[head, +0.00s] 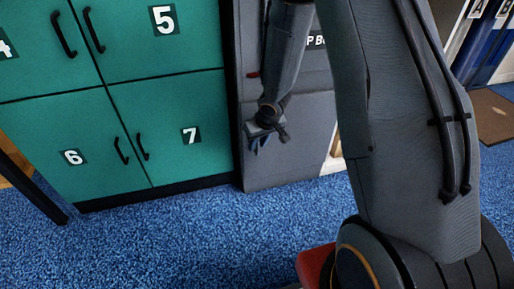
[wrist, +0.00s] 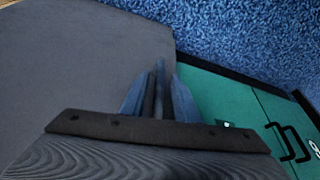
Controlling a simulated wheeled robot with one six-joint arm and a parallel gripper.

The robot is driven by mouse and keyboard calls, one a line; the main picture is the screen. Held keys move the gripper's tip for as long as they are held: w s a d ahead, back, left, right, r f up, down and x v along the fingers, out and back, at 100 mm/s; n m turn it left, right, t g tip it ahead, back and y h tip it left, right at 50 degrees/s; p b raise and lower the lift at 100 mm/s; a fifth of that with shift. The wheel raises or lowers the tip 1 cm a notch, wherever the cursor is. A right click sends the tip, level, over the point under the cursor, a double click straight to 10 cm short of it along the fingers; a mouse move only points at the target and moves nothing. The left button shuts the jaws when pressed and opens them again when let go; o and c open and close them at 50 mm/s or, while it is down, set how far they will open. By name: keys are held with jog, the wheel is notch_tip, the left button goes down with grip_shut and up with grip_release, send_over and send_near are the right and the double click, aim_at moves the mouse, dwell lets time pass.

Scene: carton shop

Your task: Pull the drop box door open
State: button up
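The drop box (head: 290,165) is a dark grey cabinet to the right of the green lockers in the head view. My arm covers much of its front and part of its white lettering (head: 316,41). I cannot make out the door's handle there. My gripper (head: 257,146) is low in front of the grey front, fingers pointing down. In the wrist view the two bluish fingers (wrist: 160,90) stand apart. A thin dark bar (wrist: 159,82) shows between them; I cannot tell what it is. A grey panel (wrist: 85,70) of the box fills the left there.
Green lockers (head: 165,100) with black handles stand left of the drop box; they also show in the wrist view (wrist: 225,100). Blue carpet (head: 190,240) is clear in front. A brown mat (head: 495,112) lies at the far right. A small red part (head: 253,74) shows on the box.

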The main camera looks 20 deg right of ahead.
jog(key=shift+w+f, duration=0.15)
jog(key=shift+f, duration=0.2)
grip_shut()
